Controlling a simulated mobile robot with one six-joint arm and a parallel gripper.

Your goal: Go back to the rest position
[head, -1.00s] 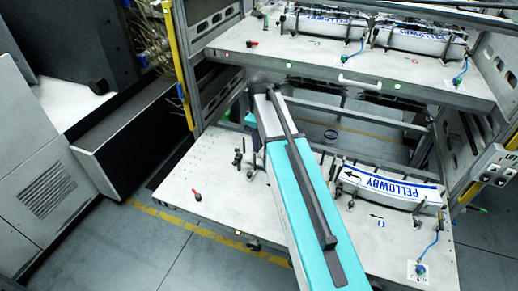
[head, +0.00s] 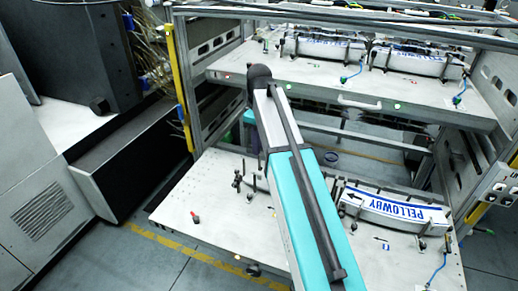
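My arm reaches from the bottom of the head view up and inward over the lower shelf (head: 190,195), its far joint in front of the upper shelf's left part. My gripper is hidden behind the arm, so its fingers do not show. A curved magazine of white labels marked PELLOWBY (head: 395,211) in blue sits in its holder on the lower shelf, right of my arm and apart from it.
The upper shelf (head: 300,72) carries two more label magazines, one at the middle (head: 325,49) and one at the right (head: 425,62). A yellow post (head: 181,90) stands at the rack's left. A grey machine (head: 45,190) stands further left, with free floor between.

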